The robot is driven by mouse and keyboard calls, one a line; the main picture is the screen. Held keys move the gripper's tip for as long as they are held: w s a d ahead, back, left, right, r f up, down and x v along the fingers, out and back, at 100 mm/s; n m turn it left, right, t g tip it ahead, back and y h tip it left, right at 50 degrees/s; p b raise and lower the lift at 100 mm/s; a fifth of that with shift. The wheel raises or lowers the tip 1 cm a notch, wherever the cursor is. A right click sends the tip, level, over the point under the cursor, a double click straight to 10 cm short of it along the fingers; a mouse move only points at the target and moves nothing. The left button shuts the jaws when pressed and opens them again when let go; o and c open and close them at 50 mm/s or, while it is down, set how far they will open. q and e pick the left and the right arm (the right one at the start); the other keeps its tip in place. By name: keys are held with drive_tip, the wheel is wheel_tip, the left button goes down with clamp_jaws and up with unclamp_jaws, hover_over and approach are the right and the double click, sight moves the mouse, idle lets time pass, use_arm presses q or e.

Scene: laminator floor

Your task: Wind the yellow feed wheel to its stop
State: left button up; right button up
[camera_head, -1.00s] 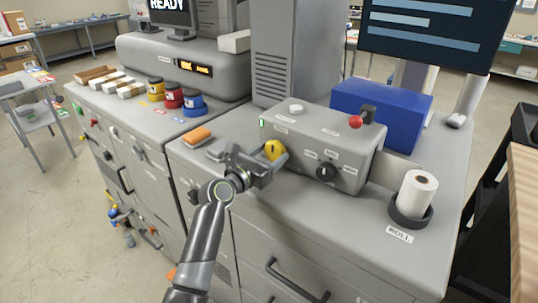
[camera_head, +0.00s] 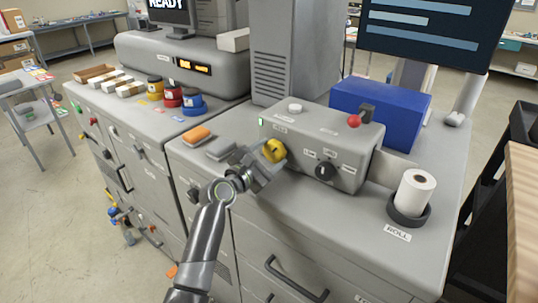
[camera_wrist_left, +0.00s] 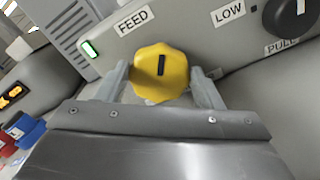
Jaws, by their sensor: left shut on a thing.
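The yellow feed wheel (camera_head: 273,150) is on the front face of the grey control box (camera_head: 318,147), below a lit green light. In the left wrist view the wheel (camera_wrist_left: 161,72) is a lobed yellow knob with a dark slot mark, under the FEED label (camera_wrist_left: 133,20). My left gripper (camera_head: 270,158) is shut on the wheel, one finger on each side of it. The wrist view shows both fingers (camera_wrist_left: 161,85) at its left and right edges. My right gripper is not in view.
A black selector knob (camera_head: 325,171) is right of the wheel. A red-tipped lever (camera_head: 354,121) and white button (camera_head: 295,108) are on top. A paper roll (camera_head: 415,189) stands at right. Orange (camera_head: 196,135) and grey blocks lie left of my gripper.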

use_arm(q)
drive_tip(key=shift+m, duration=0.3)
drive_tip(key=o, duration=1)
drive_tip(key=shift+s+a, duration=0.1)
drive_tip(key=shift+s, duration=0.05)
drive_tip(key=shift+b+v, duration=1.1)
drive_tip(key=shift+v, duration=7.45)
